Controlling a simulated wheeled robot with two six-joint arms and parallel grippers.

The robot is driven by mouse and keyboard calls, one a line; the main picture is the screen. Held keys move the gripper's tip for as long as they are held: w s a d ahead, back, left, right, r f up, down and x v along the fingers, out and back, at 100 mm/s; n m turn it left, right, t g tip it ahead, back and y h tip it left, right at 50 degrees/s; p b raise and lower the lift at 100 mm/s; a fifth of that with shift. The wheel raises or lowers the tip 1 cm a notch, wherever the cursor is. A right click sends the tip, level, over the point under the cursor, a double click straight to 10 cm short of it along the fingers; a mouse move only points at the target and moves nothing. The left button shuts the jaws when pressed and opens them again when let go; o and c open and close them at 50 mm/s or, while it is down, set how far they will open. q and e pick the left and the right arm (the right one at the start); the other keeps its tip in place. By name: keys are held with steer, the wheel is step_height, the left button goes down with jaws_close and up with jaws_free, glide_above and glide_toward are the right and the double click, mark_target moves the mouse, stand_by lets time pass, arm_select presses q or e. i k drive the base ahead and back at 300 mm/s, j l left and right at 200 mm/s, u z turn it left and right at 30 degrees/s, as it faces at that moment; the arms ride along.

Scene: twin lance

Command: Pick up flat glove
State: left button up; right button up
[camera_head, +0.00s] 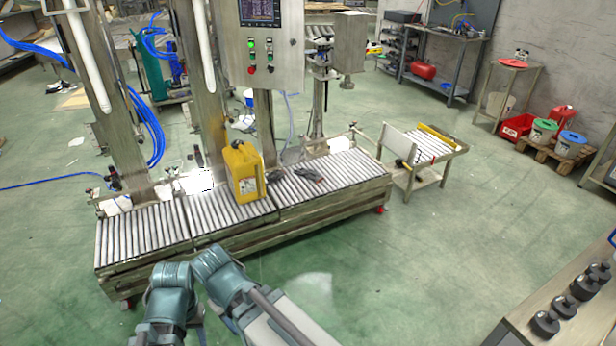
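A dark grey, flat item that looks like the glove (311,174) lies on the roller conveyor (345,170), right of the yellow canister. A smaller dark item (274,177) lies between it and the canister; I cannot tell what it is. Teal and grey links of my own arm show at the bottom left, in front of the conveyor. I see no gripper fingers in this view, and nothing is seen touching the glove.
A yellow canister (244,173) stands upright on the conveyor. A control panel (263,42) hangs above, behind it. A small roller cart (424,158) stands to the right. A bench with dark knobbed pieces (545,322) is at bottom right. The green floor between is open.

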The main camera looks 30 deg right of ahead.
mark_target(310, 175)
steer(key=z, duration=0.3)
steer(key=i+z, duration=0.25)
steer(key=z, duration=0.2)
steer(key=i+z, duration=0.3)
steer(key=z, duration=0.15)
steer(key=i+j+z, duration=0.25)
steer(key=i+j, duration=0.15)
steer(key=i, duration=0.35)
steer(key=i+j+z, duration=0.3)
steer(key=i+j, duration=0.2)
steer(key=i, duration=0.2)
steer(key=i+j, duration=0.6)
steer(key=i, duration=0.05)
